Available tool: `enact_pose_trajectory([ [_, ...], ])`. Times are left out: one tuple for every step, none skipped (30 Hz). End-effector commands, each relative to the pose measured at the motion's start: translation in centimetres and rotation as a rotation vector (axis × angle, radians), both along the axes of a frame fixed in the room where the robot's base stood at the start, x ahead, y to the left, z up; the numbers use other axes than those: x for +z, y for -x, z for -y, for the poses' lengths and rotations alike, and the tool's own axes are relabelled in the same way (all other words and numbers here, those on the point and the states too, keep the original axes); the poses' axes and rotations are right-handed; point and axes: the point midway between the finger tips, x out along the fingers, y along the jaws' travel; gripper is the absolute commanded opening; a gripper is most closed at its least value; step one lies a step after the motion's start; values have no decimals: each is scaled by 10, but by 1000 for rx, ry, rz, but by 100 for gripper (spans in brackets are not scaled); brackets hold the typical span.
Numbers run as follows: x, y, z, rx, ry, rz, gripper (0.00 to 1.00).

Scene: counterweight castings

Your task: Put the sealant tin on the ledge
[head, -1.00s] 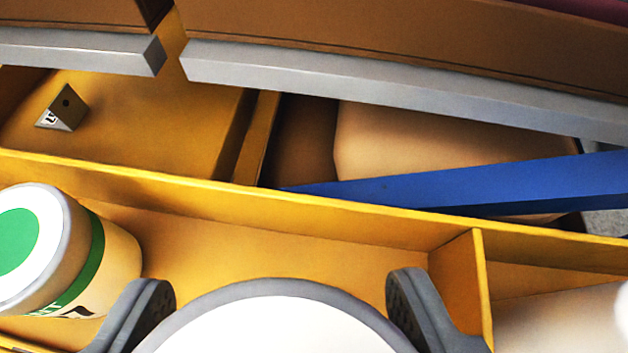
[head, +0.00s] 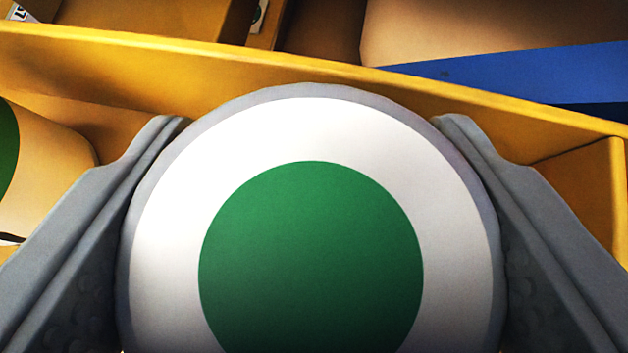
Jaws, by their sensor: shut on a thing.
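A round tin with a white top, a green disc and a grey rim (head: 311,255) fills the middle of the head view. I take it as the sealant tin, though no label shows on it. My gripper (head: 312,230) has a grey finger on each side of the tin and is shut on it. The tin's sides and base are hidden below its top. I cannot tell whether it still rests on the surface under it. I cannot make out which surface is the ledge.
A yellow wall (head: 200,62) runs across just behind the tin. A second tin-like thing with green (head: 45,170) lies close at the left, partly cut off. A blue bar (head: 540,75) crosses at the upper right. A yellow divider (head: 590,185) stands at the right.

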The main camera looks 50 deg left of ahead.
Motion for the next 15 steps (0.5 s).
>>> enact_pose_trajectory([
  [-7,1,0,0,-1,-1,27],
  [-10,0,-1,1,-1,-1,27],
  [-12,-2,-2,0,-1,-1,27],
  [-14,-2,-3,1,0,0,27],
  [-14,-3,-3,0,-1,1,27],
  [-14,-3,-2,0,-1,1,27],
  [-14,-3,-2,0,-1,1,27],
  [-14,-3,-2,-1,0,1,27],
  [-14,-3,-2,0,-1,1,27],
  [-14,-3,-2,0,0,0,27],
  [-14,-3,-2,0,0,0,27],
  [-15,-3,-2,0,0,0,27],
  [-15,-3,-2,0,0,0,27],
  [-16,-3,-2,0,0,0,27],
  [-17,-3,-2,-1,-1,-1,65],
])
